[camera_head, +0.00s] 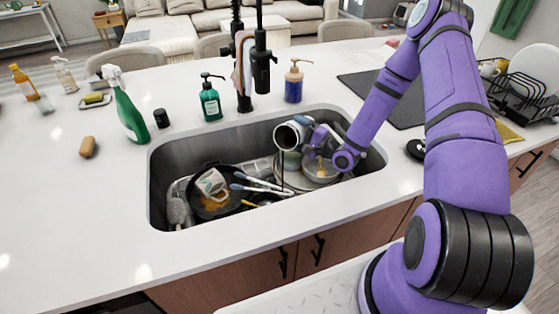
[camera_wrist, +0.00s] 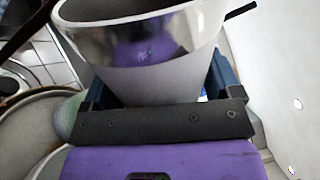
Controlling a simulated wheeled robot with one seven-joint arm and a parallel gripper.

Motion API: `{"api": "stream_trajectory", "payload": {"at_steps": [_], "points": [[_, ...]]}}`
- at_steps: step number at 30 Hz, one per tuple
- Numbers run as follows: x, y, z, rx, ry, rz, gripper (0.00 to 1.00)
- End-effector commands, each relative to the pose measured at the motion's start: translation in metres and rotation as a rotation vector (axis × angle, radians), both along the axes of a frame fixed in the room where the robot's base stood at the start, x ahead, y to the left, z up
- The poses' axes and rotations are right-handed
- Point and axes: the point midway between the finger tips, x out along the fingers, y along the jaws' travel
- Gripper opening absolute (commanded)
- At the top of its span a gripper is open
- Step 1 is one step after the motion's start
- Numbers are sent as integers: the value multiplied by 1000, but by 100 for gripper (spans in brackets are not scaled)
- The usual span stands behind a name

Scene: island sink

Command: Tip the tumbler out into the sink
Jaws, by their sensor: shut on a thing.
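The tumbler (camera_head: 291,137) is a pale metallic cup with a dark open mouth. It is tipped onto its side inside the sink (camera_head: 176,163), above the dishes, with its mouth facing left and toward the camera. In the wrist view the shiny tumbler (camera_wrist: 150,60) sits between both fingers. My gripper (camera_head: 309,132) is shut on it, reaching in from the right.
A frying pan (camera_head: 213,213) holding a cup and utensils lies at the sink's left. A metal bowl (camera_head: 322,170) is below my gripper. The black faucet (camera_head: 262,68), green soap bottle (camera_head: 210,103) and blue soap bottle (camera_head: 293,85) stand behind the sink. A green spray bottle (camera_head: 128,112) stands left.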

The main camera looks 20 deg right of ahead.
Motion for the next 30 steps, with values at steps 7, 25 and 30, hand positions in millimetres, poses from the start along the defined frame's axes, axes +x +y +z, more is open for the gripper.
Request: {"api": "stream_trajectory", "payload": {"at_steps": [7,25,30], "points": [[-1,1,2,-11,-10,0,51],[-3,4,5,-41,-33,0,51],[-4,5,5,-49,-39,1,51]]}}
